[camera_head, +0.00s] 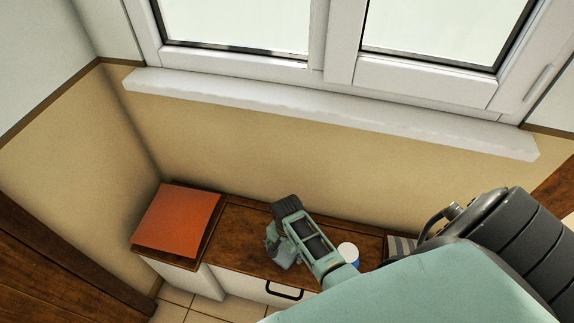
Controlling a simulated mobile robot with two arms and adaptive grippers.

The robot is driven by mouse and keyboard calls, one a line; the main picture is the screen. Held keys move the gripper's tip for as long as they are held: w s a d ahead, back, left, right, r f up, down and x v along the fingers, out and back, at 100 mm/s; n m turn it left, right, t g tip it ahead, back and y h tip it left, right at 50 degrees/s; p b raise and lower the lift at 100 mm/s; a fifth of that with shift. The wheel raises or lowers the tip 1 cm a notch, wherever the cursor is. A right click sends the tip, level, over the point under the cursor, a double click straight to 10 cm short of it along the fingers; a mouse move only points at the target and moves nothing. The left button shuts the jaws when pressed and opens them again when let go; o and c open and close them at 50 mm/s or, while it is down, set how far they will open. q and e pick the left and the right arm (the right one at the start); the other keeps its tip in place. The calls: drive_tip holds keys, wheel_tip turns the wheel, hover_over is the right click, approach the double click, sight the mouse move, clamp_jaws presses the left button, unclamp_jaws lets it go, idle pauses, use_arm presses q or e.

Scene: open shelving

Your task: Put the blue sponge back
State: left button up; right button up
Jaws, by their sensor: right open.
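My right gripper (274,230) hangs over the brown wooden top of a low cabinet (240,232), below the window. Its fingers are apart and I see nothing between them. I cannot make out a blue sponge in this view. My right arm covers the front right part of the cabinet. My left gripper is not in view.
An orange-red square panel (178,217) lies at the cabinet's left end. A small white and blue round container (349,252) stands just right of my gripper. A grey striped item (401,247) is farther right. The window sill (330,112) juts out above.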

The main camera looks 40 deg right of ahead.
use_arm(q)
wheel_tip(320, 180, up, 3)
drive_tip(key=p, duration=0.2)
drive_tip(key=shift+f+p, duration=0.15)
drive_tip(key=shift+p, duration=0.15)
use_arm(e)
wheel_tip(320, 180, up, 12)
